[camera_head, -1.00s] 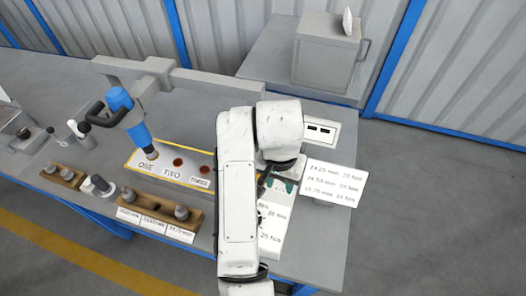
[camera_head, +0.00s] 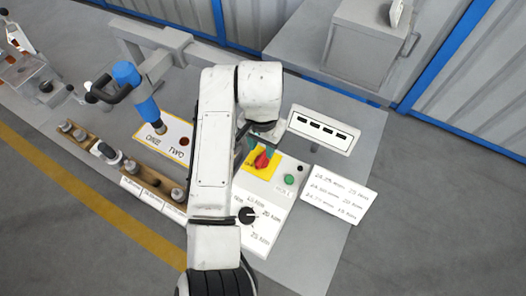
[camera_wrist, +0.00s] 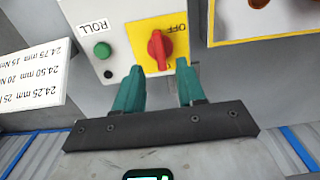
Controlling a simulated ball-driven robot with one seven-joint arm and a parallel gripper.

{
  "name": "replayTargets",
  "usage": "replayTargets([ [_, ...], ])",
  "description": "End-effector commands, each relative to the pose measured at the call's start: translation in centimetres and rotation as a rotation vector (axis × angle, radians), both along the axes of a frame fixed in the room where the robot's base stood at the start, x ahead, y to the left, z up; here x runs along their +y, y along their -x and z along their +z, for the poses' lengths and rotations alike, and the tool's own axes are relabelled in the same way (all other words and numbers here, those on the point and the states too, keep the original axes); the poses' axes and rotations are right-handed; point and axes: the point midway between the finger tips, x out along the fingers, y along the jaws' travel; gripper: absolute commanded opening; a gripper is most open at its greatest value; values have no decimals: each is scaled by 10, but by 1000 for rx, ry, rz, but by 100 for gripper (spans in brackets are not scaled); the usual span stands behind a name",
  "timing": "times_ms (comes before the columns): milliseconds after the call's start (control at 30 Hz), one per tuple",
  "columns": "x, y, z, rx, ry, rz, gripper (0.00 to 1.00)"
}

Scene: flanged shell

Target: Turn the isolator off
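The isolator is a red rotary knob (camera_wrist: 159,49) on a yellow plate (camera_wrist: 145,29), set on a light grey panel. The word OFF shows upside down near the knob in the wrist view; its handle lies roughly along the picture's vertical. The knob appears between and just beyond the fingertips; contact cannot be told.
A green button (camera_wrist: 103,50) sits beside the isolator, with a ROLL label. A display box (camera_head: 322,130) stands behind. A blue tool (camera_head: 137,90) hangs at left. A white sign (camera_head: 339,194) is at right.

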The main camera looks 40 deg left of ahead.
Motion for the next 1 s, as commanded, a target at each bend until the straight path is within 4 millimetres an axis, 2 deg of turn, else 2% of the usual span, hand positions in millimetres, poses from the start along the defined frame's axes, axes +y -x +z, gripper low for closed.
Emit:
replayTargets([
  [100, 0, 1, -22, 2, 3, 1, 39],
  [300, 0, 0, -46, 2, 1, 0, 39],
  [500, 0, 0, -55, 0, 0, -1, 39],
  [733, 0, 0, -55, 0, 0, -1, 39],
  [1000, 0, 0, -55, 0, -1, 0, 14],
])
